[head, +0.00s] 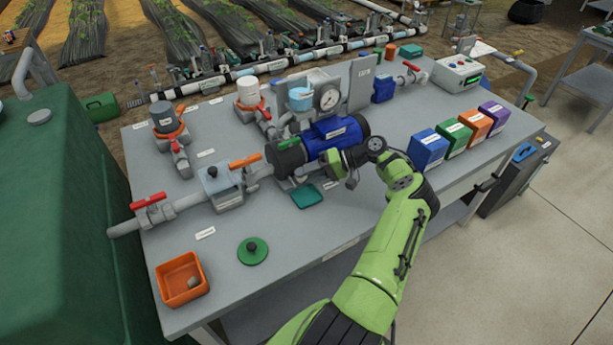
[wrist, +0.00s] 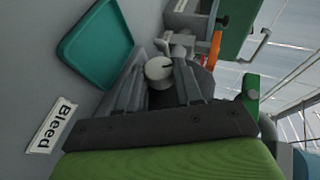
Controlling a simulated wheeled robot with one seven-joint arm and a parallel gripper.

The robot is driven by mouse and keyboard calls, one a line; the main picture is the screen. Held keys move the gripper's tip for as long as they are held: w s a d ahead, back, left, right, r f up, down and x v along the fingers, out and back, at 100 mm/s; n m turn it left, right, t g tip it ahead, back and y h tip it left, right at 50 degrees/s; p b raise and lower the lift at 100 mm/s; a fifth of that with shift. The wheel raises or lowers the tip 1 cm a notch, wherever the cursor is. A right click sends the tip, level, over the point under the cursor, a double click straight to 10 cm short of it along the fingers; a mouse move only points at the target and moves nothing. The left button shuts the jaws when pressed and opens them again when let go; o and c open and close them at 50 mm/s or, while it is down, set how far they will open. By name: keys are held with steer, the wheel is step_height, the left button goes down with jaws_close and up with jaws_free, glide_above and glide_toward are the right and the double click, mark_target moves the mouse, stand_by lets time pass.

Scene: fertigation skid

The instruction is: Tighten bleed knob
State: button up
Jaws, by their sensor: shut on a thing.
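The bleed knob (wrist: 158,68) is a small pale grey round knob with a dark line on its face, in the middle of the wrist view. My gripper (wrist: 160,80) is shut on it, with one dark finger on each side. The white label reading "Bleed" (wrist: 52,126) lies on the bench top at the left of the wrist view. In the head view my arm reaches over the bench beside the blue pump (head: 335,130). There the knob is too small or hidden to make out.
A teal tray (wrist: 97,42) lies close to the knob; it also shows in the head view (head: 308,196). Pipes with a red-handled valve (head: 148,201) and an orange-handled valve (head: 245,161) run to the left. Several coloured boxes (head: 427,151) stand to the right. The front bench top has free room.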

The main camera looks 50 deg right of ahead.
steer(key=f+m+t+y+b, duration=0.1)
steer(key=y+b, duration=0.1)
steer(key=b, duration=0.2)
steer(key=shift+s+d+f+t, duration=0.1)
steer(key=shift+t, duration=0.2)
steer(key=shift+m+t+y+b, duration=0.3)
steer(key=shift+y+b, duration=0.4)
steer(key=shift+b, duration=0.2)
steer(key=o, duration=1)
